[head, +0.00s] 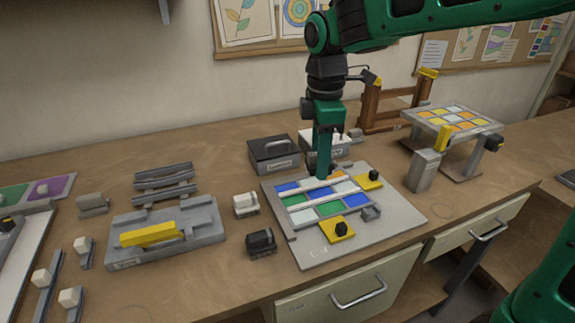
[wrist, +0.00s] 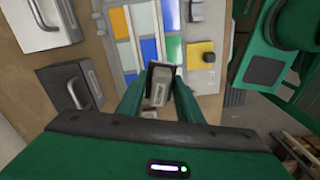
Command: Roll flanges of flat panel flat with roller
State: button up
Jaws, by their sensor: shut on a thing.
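The flat panel (head: 329,209) of blue, green, white and orange panes lies on a grey board (head: 395,225) on the bench. It also shows in the wrist view (wrist: 148,48). My gripper (head: 321,172) points down at the panel's far edge. In the wrist view, my gripper (wrist: 160,95) is shut on a small grey, dark-edged piece (wrist: 158,92) with a pale face. It may be the roller, but its lower part and any contact with the panel are hidden.
Yellow pads with black knobs (head: 337,231) (head: 369,180) sit at the panel's edges. A dark box (head: 274,155) stands behind it. A grey fixture with a yellow bar (head: 150,234) is at left. A raised coloured panel on a stand (head: 449,119) is at right.

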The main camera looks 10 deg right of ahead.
jog(key=shift+w+d, duration=0.1)
jog(key=shift+s+a+f+n, duration=0.55)
jog(key=shift+a+f, duration=0.1)
jog(key=shift+a, duration=0.55)
jog(key=shift+s+a+f+n, duration=0.45)
jog(key=shift+a+f, duration=0.2)
jog(key=shift+a, duration=0.6)
jog(key=shift+s+a+f+n, duration=0.45)
jog(key=shift+a+f+n, duration=0.2)
jog(key=shift+a, duration=0.55)
jog(key=shift+s, duration=0.1)
